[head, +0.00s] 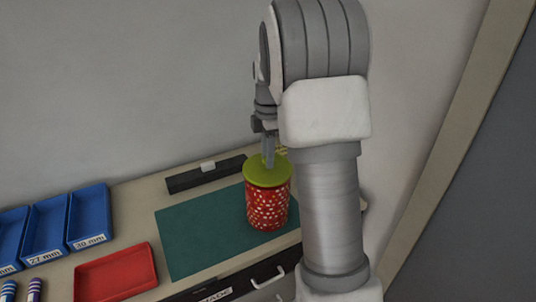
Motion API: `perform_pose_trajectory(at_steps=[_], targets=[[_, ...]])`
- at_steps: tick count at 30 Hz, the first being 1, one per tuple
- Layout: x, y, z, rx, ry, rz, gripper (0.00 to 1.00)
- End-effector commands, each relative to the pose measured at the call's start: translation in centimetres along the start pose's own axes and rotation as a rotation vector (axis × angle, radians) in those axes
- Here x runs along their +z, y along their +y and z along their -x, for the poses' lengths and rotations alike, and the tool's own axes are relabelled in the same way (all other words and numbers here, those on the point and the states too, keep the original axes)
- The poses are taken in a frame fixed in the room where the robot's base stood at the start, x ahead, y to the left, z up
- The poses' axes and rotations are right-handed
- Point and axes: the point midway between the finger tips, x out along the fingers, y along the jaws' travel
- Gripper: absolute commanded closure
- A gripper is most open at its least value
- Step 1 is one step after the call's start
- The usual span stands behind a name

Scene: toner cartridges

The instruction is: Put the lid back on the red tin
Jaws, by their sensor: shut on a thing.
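The red tin (267,208) with white flecks stands upright on the dark green mat (195,231). The yellow-green lid (268,173) lies over its top and looks level. From this view I cannot tell whether the lid is fully seated or just above the rim. My gripper (268,160) points down at the middle of the lid and is shut on it. The exact grip is small and partly hidden by the fingers. My arm hides what lies to the right of the tin.
Blue bins (90,214) stand at the left, one labelled 30 mm. A red tray (115,273) and striped cylinders (35,289) are at the front left. The mat's left part is clear.

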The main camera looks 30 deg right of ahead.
Motion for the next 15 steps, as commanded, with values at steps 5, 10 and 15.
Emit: perform_pose_trajectory(at_steps=[5,10,15], targets=[[0.01,0.0,0.0,0.0,0.0,0.0,1.0],[0.02,0.0,0.0,0.0,-0.001,0.0,0.51],[0.03,0.0,0.0,0.0,-0.001,0.0,0.32]])
